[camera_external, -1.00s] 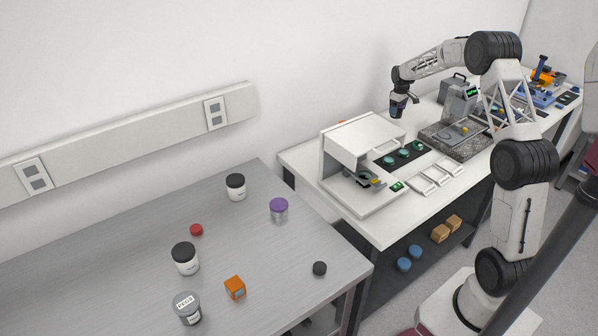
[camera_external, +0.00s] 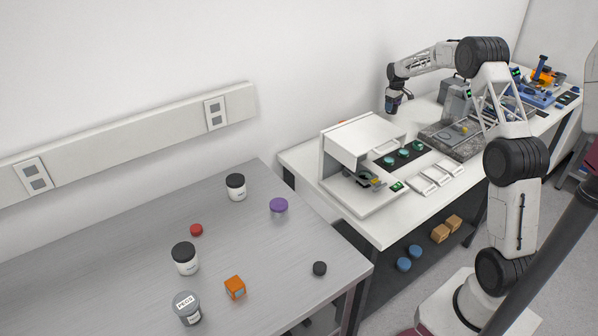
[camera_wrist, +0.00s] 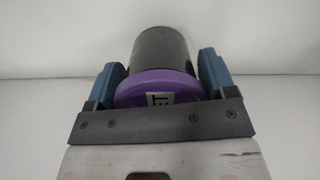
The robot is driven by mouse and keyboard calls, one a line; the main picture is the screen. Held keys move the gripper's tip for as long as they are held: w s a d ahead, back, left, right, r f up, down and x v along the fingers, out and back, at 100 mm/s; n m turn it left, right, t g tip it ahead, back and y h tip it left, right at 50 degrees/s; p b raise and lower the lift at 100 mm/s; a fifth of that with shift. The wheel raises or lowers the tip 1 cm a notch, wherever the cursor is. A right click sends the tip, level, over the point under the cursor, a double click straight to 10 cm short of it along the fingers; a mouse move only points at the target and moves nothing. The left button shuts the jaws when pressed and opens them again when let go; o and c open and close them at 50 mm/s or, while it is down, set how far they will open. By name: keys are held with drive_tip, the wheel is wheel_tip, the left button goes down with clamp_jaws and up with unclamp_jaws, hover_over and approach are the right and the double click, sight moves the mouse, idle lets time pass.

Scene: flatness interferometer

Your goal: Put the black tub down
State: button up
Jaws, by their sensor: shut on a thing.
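The black tub (camera_wrist: 163,52) is in my gripper in the wrist view. It is a black cylinder with a purple lid (camera_wrist: 158,88) nearest the palm; the lid bears a white label. The blue fingers (camera_wrist: 160,80) are shut on its sides. In the external view my gripper (camera_external: 393,104) points down near the wall, over or just behind the back edge of the white bench (camera_external: 303,161). The tub is small and dark there (camera_external: 392,105). I cannot tell how far its bottom is above any surface.
A white instrument (camera_external: 362,138) and a black mat with green discs (camera_external: 403,154) are on the bench, with a grey stone plate (camera_external: 440,138) to the right. The grey table (camera_external: 110,260) holds several jars, an orange cube (camera_external: 235,287) and a purple-topped item (camera_external: 278,205).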

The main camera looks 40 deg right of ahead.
drive_tip(key=shift+f, duration=1.7)
drive_tip(key=shift+f, duration=0.15)
drive_tip(key=o, duration=0.9)
drive_tip(key=shift+o, duration=0.2)
drive_tip(key=shift+r, duration=6.15)
